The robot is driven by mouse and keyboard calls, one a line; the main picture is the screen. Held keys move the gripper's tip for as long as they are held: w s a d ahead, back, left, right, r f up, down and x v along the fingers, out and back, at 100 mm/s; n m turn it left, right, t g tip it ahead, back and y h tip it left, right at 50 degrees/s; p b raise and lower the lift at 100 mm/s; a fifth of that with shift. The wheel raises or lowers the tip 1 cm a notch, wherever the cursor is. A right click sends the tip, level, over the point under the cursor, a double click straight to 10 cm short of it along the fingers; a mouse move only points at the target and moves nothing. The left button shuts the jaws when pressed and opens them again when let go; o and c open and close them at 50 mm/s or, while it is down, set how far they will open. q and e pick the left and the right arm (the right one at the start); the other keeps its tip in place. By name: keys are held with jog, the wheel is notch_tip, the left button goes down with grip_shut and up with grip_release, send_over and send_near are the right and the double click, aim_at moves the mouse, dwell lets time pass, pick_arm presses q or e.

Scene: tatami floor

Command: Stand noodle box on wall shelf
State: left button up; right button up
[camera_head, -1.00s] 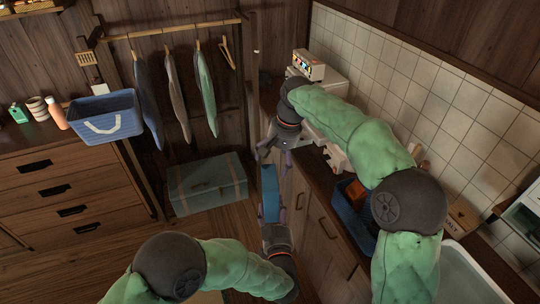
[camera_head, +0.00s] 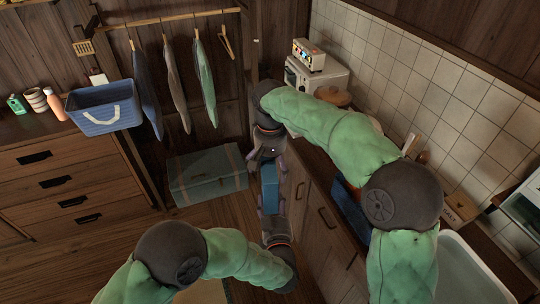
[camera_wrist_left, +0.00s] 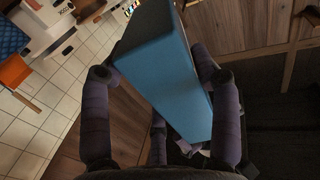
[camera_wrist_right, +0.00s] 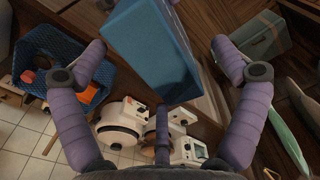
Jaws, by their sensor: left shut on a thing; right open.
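The noodle box, a plain blue upright block (camera_head: 269,192), is held in the air in the middle of the head view. My left gripper (camera_head: 271,212) is below it and shut on its lower part; the left wrist view shows the box (camera_wrist_left: 165,70) between the fingers. My right gripper (camera_head: 266,163) is above, pointing down, with open fingers spread around the upper end of the box. In the right wrist view the box (camera_wrist_right: 150,45) lies between the spread fingertips, with gaps at the sides. I cannot make out the wall shelf in any current view.
A wooden counter with cabinets (camera_head: 322,215) runs close on the right, carrying a white appliance (camera_head: 325,78) and a blue crate (camera_wrist_right: 65,45). A dresser (camera_head: 60,180) with a blue basket (camera_head: 105,122) stands left. A trunk (camera_head: 207,175) lies below hanging clothes (camera_head: 203,80).

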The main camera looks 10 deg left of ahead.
pick_arm(q)
jog(key=shift+w+d+r, duration=0.2)
jog(key=shift+r, duration=0.3)
pick_arm(e)
jog(key=shift+s+a+f, duration=0.15)
jog(key=shift+f, duration=2)
jog(key=shift+s, duration=0.1)
jog(key=c, duration=1.5)
pick_arm(q)
jog(key=o, duration=1.5)
pick_arm(e)
jog(key=shift+a, duration=0.1)
jog(key=shift+c, duration=0.7)
jog(key=shift+r, duration=0.1)
pick_arm(q)
jog(key=shift+s+f, duration=0.1)
jog(key=shift+f, duration=0.05)
